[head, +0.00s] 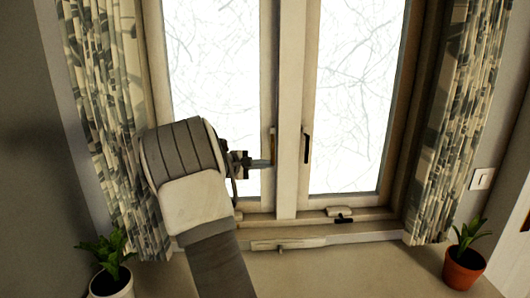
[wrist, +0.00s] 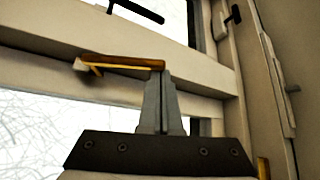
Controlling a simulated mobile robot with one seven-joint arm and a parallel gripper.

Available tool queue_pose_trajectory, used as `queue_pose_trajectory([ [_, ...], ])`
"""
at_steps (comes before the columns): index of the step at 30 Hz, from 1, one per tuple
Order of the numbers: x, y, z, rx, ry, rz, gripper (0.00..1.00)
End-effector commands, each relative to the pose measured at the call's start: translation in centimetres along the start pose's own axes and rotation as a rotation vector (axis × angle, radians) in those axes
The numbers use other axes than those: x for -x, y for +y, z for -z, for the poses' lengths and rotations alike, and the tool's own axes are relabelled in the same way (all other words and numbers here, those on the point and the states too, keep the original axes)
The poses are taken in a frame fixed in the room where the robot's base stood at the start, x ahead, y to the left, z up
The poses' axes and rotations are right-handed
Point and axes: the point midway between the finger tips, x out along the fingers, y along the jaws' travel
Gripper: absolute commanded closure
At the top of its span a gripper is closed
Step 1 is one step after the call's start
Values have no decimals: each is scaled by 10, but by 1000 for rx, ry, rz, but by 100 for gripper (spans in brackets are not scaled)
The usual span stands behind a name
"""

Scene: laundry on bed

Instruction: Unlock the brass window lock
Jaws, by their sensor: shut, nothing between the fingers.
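The brass window lock (head: 273,146) is a slim upright lever on the left window's inner frame in the head view. In the wrist view the brass lock (wrist: 122,62) lies across the cream frame, with a pale piece at its left end. My gripper (head: 269,162) comes from the left, with its fingers beside the lower part of the lock. In the wrist view my gripper (wrist: 164,73) is shut and empty, with its tips at the lock's right end. I cannot tell whether they touch it.
A black handle (head: 306,148) is on the right window's frame, close to the lock. A black-tipped latch (head: 344,220) and a cream fitting (head: 288,244) sit low on the frame. Patterned curtains (head: 455,120) hang at both sides. Potted plants (head: 465,266) (head: 112,282) stand in both lower corners.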

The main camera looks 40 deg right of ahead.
Motion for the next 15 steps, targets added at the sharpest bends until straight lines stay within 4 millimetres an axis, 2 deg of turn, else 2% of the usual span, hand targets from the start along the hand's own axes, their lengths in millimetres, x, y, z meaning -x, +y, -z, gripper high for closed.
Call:
queue_pose_trajectory([
  [1,5,10,-6,29,-1,24,100],
  [9,12,6,-15,171,0,138,100],
  [15,11,3,-13,167,0,133,100],
])
